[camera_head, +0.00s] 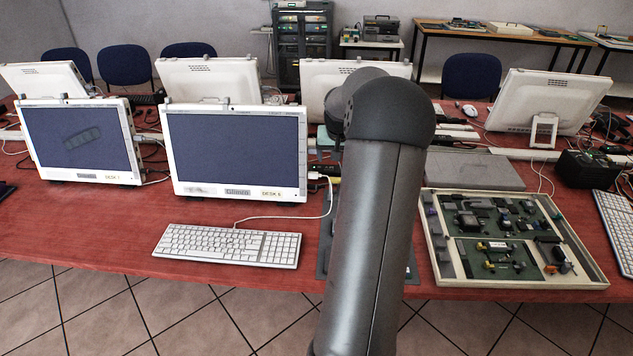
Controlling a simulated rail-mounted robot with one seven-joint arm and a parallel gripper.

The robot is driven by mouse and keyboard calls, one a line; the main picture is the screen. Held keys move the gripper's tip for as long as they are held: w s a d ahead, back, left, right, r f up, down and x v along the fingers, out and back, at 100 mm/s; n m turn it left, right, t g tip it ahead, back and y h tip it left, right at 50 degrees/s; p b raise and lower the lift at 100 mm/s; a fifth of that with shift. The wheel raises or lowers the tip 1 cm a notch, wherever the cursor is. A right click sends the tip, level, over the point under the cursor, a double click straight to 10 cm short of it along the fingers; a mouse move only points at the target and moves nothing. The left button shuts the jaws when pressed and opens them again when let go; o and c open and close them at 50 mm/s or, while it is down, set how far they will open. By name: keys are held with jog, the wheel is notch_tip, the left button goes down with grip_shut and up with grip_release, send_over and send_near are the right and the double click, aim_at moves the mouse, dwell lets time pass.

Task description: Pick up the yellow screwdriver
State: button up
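I cannot make out a yellow screwdriver for certain. Small yellow bits show among the parts in a light-framed tray (520,282) at the right front of the red table, too small to identify. A small orange-and-black item (565,267) lies near that tray's front right corner. My large dark grey arm rises through the middle of the view and hides part of the table behind it. My gripper does not show.
The red table (110,225) carries two front monitors (80,140) (237,152) and a white keyboard (228,246). A flat grey case (470,170) lies behind the tray. A black box (588,169) and another keyboard (615,230) are at right. Cables clutter the table's middle.

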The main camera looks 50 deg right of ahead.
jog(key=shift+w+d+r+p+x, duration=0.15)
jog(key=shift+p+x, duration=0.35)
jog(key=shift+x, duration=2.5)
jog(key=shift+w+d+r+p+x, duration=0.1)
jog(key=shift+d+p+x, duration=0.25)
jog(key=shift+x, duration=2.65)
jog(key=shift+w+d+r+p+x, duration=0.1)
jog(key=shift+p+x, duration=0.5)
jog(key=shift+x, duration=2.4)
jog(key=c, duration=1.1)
